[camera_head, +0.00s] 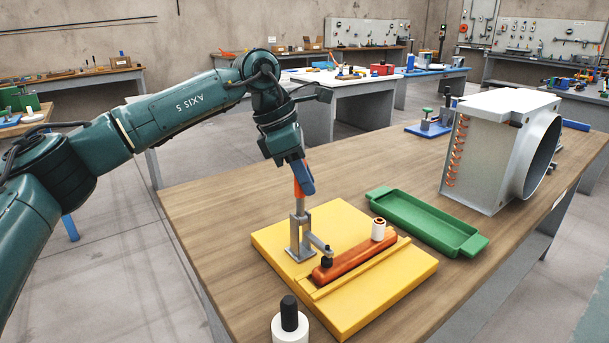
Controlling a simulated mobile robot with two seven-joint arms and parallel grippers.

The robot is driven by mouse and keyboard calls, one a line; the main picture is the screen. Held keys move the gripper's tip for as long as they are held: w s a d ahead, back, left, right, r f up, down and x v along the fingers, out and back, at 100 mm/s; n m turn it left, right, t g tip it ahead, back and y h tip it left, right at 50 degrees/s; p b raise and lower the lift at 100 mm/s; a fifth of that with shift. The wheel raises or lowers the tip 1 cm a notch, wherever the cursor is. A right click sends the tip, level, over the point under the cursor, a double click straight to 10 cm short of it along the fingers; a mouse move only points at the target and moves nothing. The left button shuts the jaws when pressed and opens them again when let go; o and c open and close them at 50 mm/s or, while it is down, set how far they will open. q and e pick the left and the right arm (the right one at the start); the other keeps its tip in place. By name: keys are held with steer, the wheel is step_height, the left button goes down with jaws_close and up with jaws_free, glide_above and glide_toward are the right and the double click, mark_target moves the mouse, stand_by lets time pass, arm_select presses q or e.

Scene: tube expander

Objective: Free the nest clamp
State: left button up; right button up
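The nest clamp (300,236) is a grey metal toggle clamp on a yellow base plate (270,238). Its orange handle (298,188) points up. Its arm reaches forward and right, with a black tip (326,262) down at the left end of an orange-red bar-shaped part (352,261). This part lies in a groove of the yellow plate, with a white and copper-coloured cylinder (378,230) at its far end. My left gripper (304,179) is at the handle from above, a blue finger beside it. The other finger is hidden, so its closure is unclear. My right gripper is out of view.
A green tray (425,222) lies right of the plate. A large grey metal housing (499,150) with copper tube ends stands behind it. A white cylinder with black top (289,322) is at the front. Bare wooden tabletop (215,210) lies left of the plate.

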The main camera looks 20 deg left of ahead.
arm_select(q)
jaws_close()
